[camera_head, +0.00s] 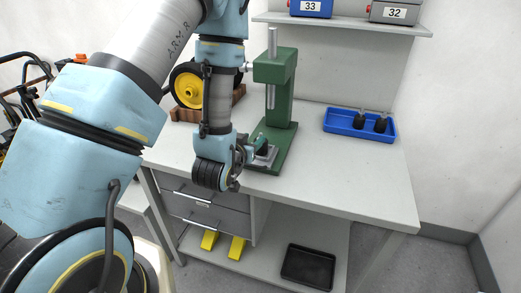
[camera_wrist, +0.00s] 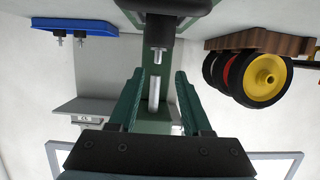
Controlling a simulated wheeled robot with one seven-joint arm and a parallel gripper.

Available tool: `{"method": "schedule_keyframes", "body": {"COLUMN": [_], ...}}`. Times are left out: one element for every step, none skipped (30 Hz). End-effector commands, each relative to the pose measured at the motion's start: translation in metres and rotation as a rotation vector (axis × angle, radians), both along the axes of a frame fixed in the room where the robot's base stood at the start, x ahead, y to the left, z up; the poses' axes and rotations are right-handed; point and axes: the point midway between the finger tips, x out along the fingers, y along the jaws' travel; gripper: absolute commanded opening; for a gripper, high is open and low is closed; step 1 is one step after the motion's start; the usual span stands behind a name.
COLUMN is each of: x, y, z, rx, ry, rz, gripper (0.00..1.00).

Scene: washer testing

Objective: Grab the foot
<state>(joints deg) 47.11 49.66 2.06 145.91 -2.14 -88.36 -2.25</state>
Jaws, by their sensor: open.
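A black foot (camera_wrist: 148,25) with a metal stud stands on the base of the green press (camera_head: 273,92), under its ram. The wrist view shows it upside down, so the stud points down in that picture. My gripper (camera_wrist: 159,76) is open and empty, its two green fingers spread left and right short of the foot. In the head view my gripper (camera_head: 256,144) is close in front of the press base, and the foot there is mostly hidden by it. Two more black feet (camera_head: 359,120) (camera_head: 381,123) stand upright in the blue tray.
The blue tray (camera_head: 344,130) is on the right of the white table (camera_head: 345,178), with clear tabletop between. A yellow-hubbed wheel (camera_head: 190,90) on a wooden rack is left of the press. A black tray (camera_head: 308,266) and yellow pieces (camera_head: 237,249) lie on the lower shelf.

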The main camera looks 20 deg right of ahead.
Motion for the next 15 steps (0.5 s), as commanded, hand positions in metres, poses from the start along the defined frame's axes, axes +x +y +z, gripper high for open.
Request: {"method": "schedule_keyframes", "body": {"x": [0.003, 0.004, 0.006, 0.007, 0.008, 0.010, 0.011, 0.012, 0.013, 0.014, 0.017, 0.021, 0.024, 0.026, 0.028], "y": [-0.003, -0.004, -0.005, -0.007, -0.007, -0.009, -0.010, -0.010, -0.012, -0.012, -0.016, -0.020, -0.022, -0.024, -0.026], "z": [-0.008, -0.008, -0.008, -0.009, -0.009, -0.009, -0.010, -0.010, -0.010, -0.010, -0.006, -0.007, -0.008, -0.009, -0.010], "rx": [-0.003, -0.003, -0.003, -0.003, -0.003, -0.003, -0.003, -0.002, -0.002, -0.002, 0.000, 0.001, 0.001, 0.001, 0.002], "ry": [-0.004, -0.004, -0.003, -0.003, -0.003, -0.003, -0.003, -0.002, -0.002, -0.002, 0.000, 0.001, 0.001, 0.001, 0.001], "rz": [0.000, 0.000, 0.000, 0.000, 0.001, 0.001, 0.001, 0.001, 0.001, 0.001, 0.001, 0.001, 0.001, 0.001, 0.001], "gripper": [0.49, 0.49, 0.49, 0.49, 0.49, 0.49, 0.49, 0.49, 0.49, 0.49, 0.49, 0.49, 0.49, 0.49, 0.49]}}
